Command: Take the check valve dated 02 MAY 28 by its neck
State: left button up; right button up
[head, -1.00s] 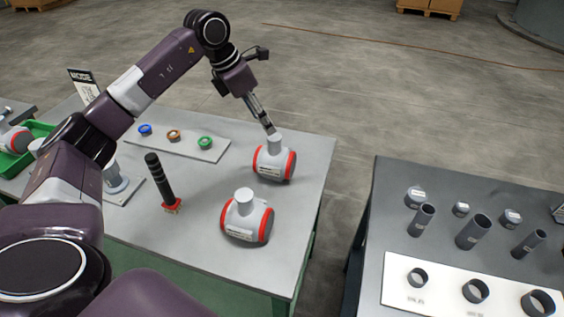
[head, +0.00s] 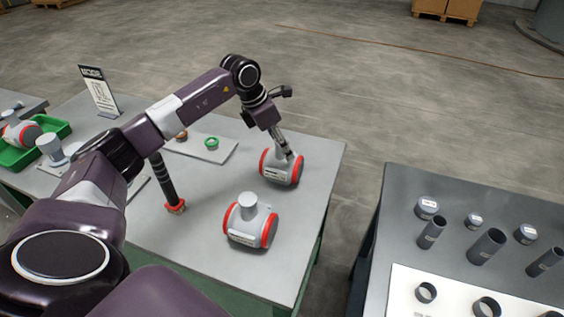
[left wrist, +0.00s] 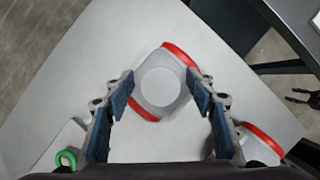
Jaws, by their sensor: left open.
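Two grey check valves with red end rings lie on the left table. The far valve (head: 282,174) has my left gripper (head: 283,148) right at its neck. In the left wrist view the neck's round top (left wrist: 160,86) sits between the two open, blue-padded fingers of my left gripper (left wrist: 163,96), with gaps on both sides. The near valve (head: 250,224) stands free with its neck up; its red ring (left wrist: 262,140) shows at the lower right in the left wrist view. Both carry labels, but the dates are too small to read. My right gripper is not in view.
A dark-handled tool with a red base (head: 168,184) stands left of the near valve. A plate with coloured rings (head: 222,153) lies behind. A green tray (head: 22,156) is far left. A second table (head: 372,262) with tubes and caps stands right, across a gap.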

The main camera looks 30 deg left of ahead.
pick_arm(q)
jog(key=shift+f, duration=0.15)
jog(key=shift+c, duration=1.2)
jog(key=c, duration=1)
jog(key=shift+w, duration=0.1)
jog(key=shift+c, duration=0.7)
